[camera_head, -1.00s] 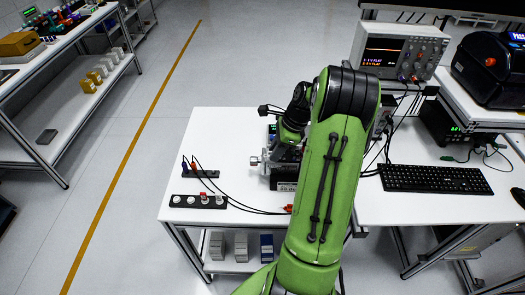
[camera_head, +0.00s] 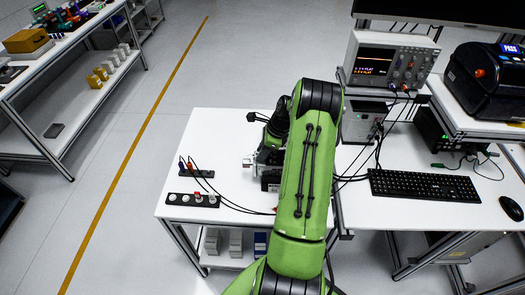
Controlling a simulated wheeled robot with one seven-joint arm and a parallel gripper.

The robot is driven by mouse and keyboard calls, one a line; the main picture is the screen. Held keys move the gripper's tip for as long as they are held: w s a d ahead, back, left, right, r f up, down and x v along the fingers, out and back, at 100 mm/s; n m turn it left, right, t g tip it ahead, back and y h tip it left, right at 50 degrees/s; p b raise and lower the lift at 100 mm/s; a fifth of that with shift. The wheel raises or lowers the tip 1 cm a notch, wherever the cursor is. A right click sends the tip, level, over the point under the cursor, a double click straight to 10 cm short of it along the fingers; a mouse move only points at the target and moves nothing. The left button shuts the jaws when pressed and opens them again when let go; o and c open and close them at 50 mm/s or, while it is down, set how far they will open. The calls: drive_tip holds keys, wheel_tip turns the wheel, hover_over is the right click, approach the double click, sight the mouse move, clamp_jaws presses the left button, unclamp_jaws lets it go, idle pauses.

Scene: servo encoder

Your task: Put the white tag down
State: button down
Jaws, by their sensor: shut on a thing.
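My green and black arm (camera_head: 303,165) reaches over the white table (camera_head: 190,140). Its dark wrist (camera_head: 277,122) shows at the left of the arm. The jaws are hidden behind my arm and wrist, so I cannot see what they hold. I cannot make out the white tag. A dark device with a silver front part (camera_head: 250,161) stands beside and partly behind my arm.
Another small black strip (camera_head: 203,173) with coloured plugs and black leads lies behind the first. An oscilloscope (camera_head: 390,60), a keyboard (camera_head: 430,185) and a mouse (camera_head: 511,207) are on the right. The table's back left is clear.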

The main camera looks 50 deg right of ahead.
drive_tip(key=shift+f, duration=0.1)
drive_tip(key=c, duration=0.9)
unclamp_jaws()
